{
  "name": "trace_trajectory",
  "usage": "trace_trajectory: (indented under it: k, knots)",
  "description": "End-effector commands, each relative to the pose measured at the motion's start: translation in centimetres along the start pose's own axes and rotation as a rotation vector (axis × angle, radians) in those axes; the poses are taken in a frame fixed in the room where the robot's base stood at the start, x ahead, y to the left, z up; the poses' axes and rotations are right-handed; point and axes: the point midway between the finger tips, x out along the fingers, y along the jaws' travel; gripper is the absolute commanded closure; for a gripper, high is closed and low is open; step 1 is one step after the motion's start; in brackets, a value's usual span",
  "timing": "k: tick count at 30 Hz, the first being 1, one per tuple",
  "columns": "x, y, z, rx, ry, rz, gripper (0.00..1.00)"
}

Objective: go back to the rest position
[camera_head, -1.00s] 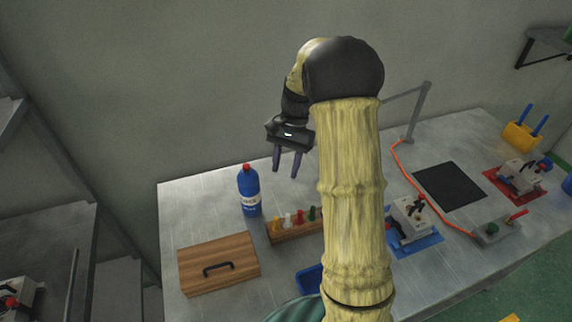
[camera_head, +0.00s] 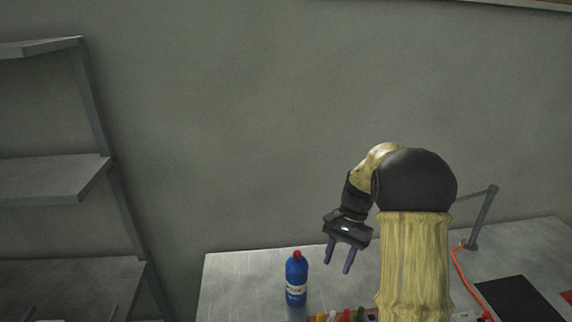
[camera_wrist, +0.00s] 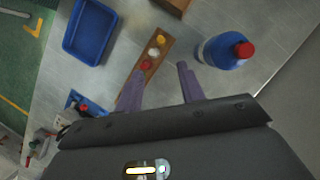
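My gripper (camera_head: 339,257) hangs above the back of the metal table, its two fingers apart with nothing between them. In the wrist view my gripper (camera_wrist: 157,88) also shows open, its fingers pointing over the table. A blue bottle with a red cap (camera_head: 296,281) stands upright on the table, left of and below my gripper in the head view. A wooden rack with coloured pegs (camera_wrist: 143,77) lies beneath the fingers in the wrist view; only the tops of the pegs show at the head view's lower edge. The fingers look apart from everything.
A metal shelf unit (camera_head: 60,177) stands at the left. A grey post (camera_head: 482,218), an orange cable (camera_head: 463,281) and a black mat (camera_head: 521,299) are on the table at the right. A blue tray (camera_wrist: 89,31) shows in the wrist view. The wall behind is bare.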

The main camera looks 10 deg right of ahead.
Motion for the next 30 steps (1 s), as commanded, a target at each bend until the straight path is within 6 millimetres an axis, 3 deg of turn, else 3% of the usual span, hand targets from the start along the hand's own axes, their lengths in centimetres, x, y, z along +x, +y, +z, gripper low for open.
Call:
trace_trajectory:
  k: [8,24,30]
  knots:
    - [1.0,1.3,3.1,-0.156,0.136,0.009,0.61]
    - [4.9,6.6,11.6,-0.67,0.508,0.054,0.61]
    - [5.9,7.8,13.3,-0.783,0.581,0.063,0.61]
